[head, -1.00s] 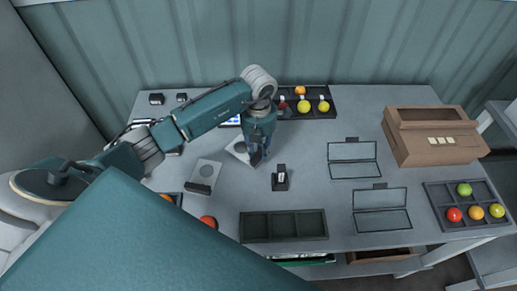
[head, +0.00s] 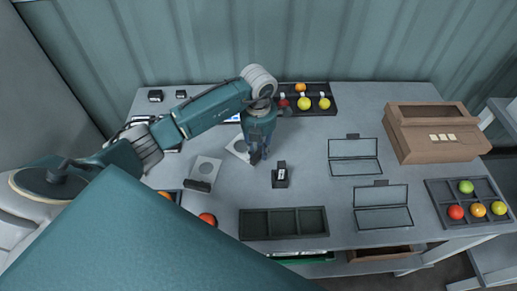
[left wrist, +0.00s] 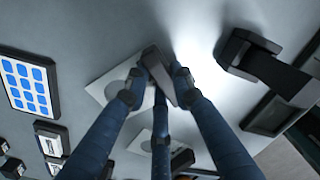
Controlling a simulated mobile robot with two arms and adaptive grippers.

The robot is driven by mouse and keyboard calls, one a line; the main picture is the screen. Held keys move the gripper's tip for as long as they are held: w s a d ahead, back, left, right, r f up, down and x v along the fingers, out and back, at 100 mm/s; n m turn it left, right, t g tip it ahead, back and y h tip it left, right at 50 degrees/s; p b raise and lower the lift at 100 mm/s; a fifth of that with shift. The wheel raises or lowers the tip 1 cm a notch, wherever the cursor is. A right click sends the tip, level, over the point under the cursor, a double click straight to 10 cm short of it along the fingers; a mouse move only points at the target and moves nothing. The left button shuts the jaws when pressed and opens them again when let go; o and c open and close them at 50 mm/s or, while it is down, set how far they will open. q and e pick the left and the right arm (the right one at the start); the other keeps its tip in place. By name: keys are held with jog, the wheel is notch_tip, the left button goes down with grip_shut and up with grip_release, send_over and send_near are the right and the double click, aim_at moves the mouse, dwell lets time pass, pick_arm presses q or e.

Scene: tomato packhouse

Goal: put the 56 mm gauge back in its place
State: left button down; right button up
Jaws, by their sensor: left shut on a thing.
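My left gripper (head: 257,156) points down at the table's middle, shut on the dark handle of a pale grey gauge plate with a round hole (head: 238,148). In the left wrist view the fingers (left wrist: 160,75) close around this dark handle (left wrist: 157,65), and the plate (left wrist: 101,88) shows behind them. The plate looks flat, at or close above the table; I cannot tell if it touches. A second similar gauge plate (head: 208,168) with a dark handle lies to the left and nearer. No size mark is readable on either. My right gripper is not in view.
A small black stand with a white label (head: 280,180) is just right of the gripper. An empty three-part dark tray (head: 284,238) lies in front. Two framed panels (head: 354,158), a brown box (head: 437,152) and a fruit tray (head: 438,203) are right. Another fruit tray (head: 318,112) is behind.

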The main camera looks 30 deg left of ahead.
pick_arm(q)
jog(key=shift+f, duration=0.25)
jog(key=c, duration=1.4)
grip_release()
jog(key=c, duration=0.3)
jog(key=shift+r, duration=0.15)
jog(key=shift+r+p, duration=2.3)
jog(key=shift+r, duration=1.15)
jog(key=shift+f, duration=0.1)
